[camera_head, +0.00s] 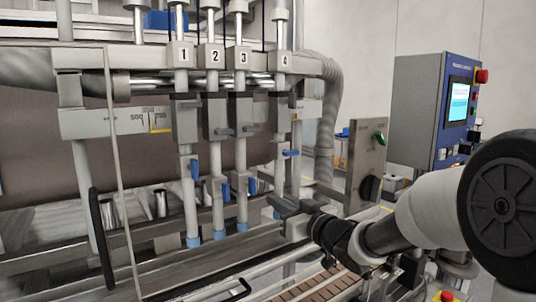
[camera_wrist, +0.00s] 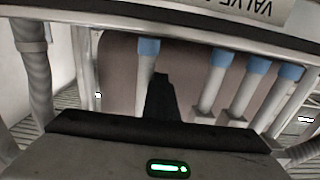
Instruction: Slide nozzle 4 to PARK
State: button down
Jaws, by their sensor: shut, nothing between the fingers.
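Nozzle 4 (camera_head: 281,178) hangs upright under the label "4", right of nozzles 1 (camera_head: 190,200), 2 (camera_head: 217,195) and 3 (camera_head: 242,195). It has a grey block (camera_head: 281,117) and a small blue lever (camera_head: 291,153). My gripper (camera_head: 280,205) is by its lower end and partly hides it. In the wrist view my shut, dark fingers (camera_wrist: 160,85) stand just beside nozzle 4 (camera_wrist: 147,60), overlapping its tube, with nothing between them. Whether they touch it I cannot tell. The other blue-tipped nozzles are farther right there. I can read no PARK mark.
A conveyor (camera_head: 320,286) runs below the nozzles. A blue cabinet with a screen (camera_head: 459,101) is behind at right. A scale plate (camera_head: 150,121) is at left.

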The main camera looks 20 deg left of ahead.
jog(key=shift+w+d+p, duration=0.35)
jog(key=shift+w+d, duration=0.35)
jog(key=shift+w, duration=0.05)
jog(key=shift+a, duration=0.1)
jog(key=s+a+v, duration=0.1)
jog(key=v, duration=0.7)
dwell(0.8)
jog(key=shift+s+d, duration=0.1)
jog(key=shift+s, duration=0.05)
